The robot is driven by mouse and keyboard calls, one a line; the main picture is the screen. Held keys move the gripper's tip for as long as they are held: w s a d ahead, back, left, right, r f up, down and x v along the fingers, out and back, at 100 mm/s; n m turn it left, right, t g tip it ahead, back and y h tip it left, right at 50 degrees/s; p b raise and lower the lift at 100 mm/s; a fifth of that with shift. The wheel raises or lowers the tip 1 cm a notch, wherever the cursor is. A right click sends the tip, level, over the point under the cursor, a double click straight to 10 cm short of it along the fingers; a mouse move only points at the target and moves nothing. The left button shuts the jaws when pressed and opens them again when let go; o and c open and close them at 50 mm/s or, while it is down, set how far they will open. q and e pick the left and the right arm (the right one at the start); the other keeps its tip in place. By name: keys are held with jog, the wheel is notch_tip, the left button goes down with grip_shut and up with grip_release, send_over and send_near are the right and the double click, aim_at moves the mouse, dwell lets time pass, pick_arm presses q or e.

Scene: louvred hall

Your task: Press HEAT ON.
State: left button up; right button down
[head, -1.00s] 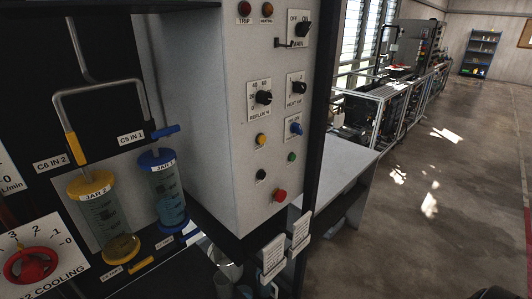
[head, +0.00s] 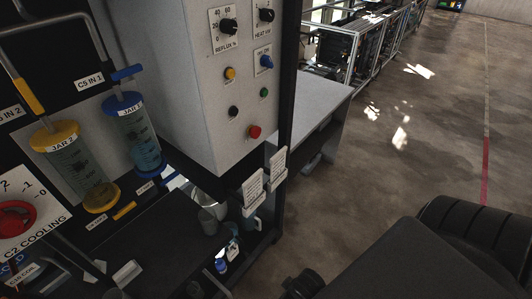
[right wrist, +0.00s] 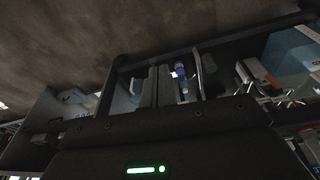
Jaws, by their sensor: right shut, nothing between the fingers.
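The pale control panel (head: 185,90) stands at the centre-left of the head view. On its face are a yellow button (head: 230,73), a green button (head: 264,92), a black button (head: 234,111) and a red button (head: 255,131). Button labels are too small to read, so I cannot tell which is HEAT ON. A HEAT kW knob (head: 266,15) and a blue switch (head: 266,62) sit above the green button. My right gripper (right wrist: 155,78) shows in the right wrist view, shut and empty, apart from the panel. My left gripper is out of view.
A REFLUX knob (head: 229,26) is at the panel's upper left. JAR 2 (head: 76,165) and JAR 1 (head: 132,135) hang left of the panel. White tags (head: 253,188) hang below it. A grey table (head: 325,105) stands behind, with open floor (head: 400,170) to the right.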

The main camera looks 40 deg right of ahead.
jog(key=w+d+r+t, duration=0.1)
jog(key=w+r, duration=0.1)
jog(key=r, duration=0.4)
jog(key=w+d+r+t, duration=0.1)
jog(key=w+r, duration=0.1)
jog(key=r, duration=0.5)
jog(key=n+t, duration=0.2)
jog(key=t, duration=2)
send_near(265, 93)
jog(key=s+d+r, duration=0.4)
jog(key=s+r, duration=0.1)
jog(key=r, duration=0.1)
jog(key=shift+s+f+h, duration=0.15)
jog(key=shift+f+h, duration=0.1)
jog(key=shift+h, duration=0.05)
jog(key=w+a+b, duration=0.2)
jog(key=w+b, duration=0.1)
jog(key=w, duration=0.5)
jog(key=shift+w+a, duration=0.25)
jog(key=shift+a, duration=0.05)
